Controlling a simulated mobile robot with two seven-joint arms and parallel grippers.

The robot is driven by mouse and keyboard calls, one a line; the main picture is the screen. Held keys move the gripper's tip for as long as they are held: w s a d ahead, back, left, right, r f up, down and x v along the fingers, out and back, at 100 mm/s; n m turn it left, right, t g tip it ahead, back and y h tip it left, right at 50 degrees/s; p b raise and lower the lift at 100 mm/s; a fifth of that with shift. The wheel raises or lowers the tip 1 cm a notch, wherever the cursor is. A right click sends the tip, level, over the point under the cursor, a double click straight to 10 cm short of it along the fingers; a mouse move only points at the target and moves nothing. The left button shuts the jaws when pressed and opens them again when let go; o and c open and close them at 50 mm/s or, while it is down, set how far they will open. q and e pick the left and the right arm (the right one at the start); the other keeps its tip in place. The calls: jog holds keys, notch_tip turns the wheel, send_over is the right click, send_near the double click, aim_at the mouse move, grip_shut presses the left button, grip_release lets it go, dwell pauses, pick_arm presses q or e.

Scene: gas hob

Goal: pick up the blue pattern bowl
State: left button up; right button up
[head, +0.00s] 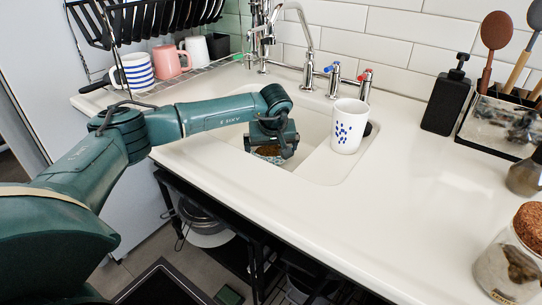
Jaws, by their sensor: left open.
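My left gripper (271,148) reaches down into the white sink (316,163). It is open, and its fingertips are hard to make out against the arm. A small part of a patterned bowl (268,158) with a brownish inside shows directly below and between the gripper parts. The gripper and wrist hide most of the bowl, so I cannot tell if the fingers touch it. My right gripper is not in view.
A white cup with blue dots (349,127) stands at the sink's right side. The tap (307,75) rises behind. A black soap bottle (446,98) and corked jar (510,262) stand right. Mugs (134,72) stand back left.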

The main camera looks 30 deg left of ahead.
pick_arm(q)
jog(key=shift+c, duration=0.2)
jog(key=c, duration=0.8)
